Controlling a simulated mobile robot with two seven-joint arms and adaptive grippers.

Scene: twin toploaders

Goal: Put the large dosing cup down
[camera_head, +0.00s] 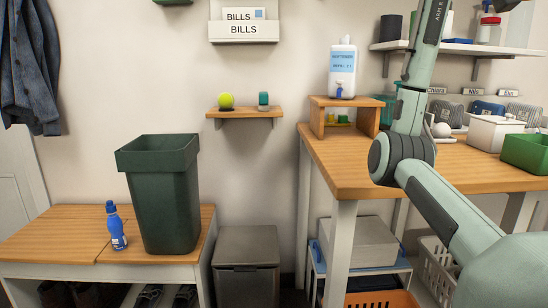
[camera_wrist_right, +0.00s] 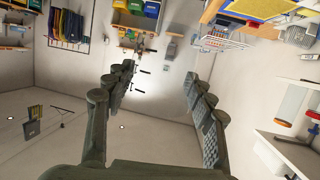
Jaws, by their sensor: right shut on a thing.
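My right arm rises through the right side of the head view and leaves at the top, so its gripper is outside that view. In the right wrist view the two fingers of my right gripper (camera_wrist_right: 160,76) stand apart, with the far room showing between them. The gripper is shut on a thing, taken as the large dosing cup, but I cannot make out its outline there. I cannot pick out a large dosing cup anywhere else. My left gripper is in neither view.
A wooden worktop (camera_head: 345,175) holds a low wooden stand (camera_head: 318,118) bearing a white pump bottle (camera_head: 343,68). A white box (camera_head: 490,133) and a green bin (camera_head: 527,152) stand at its right. A tall green bin (camera_head: 160,195) and a blue bottle (camera_head: 116,225) stand on a bench at left.

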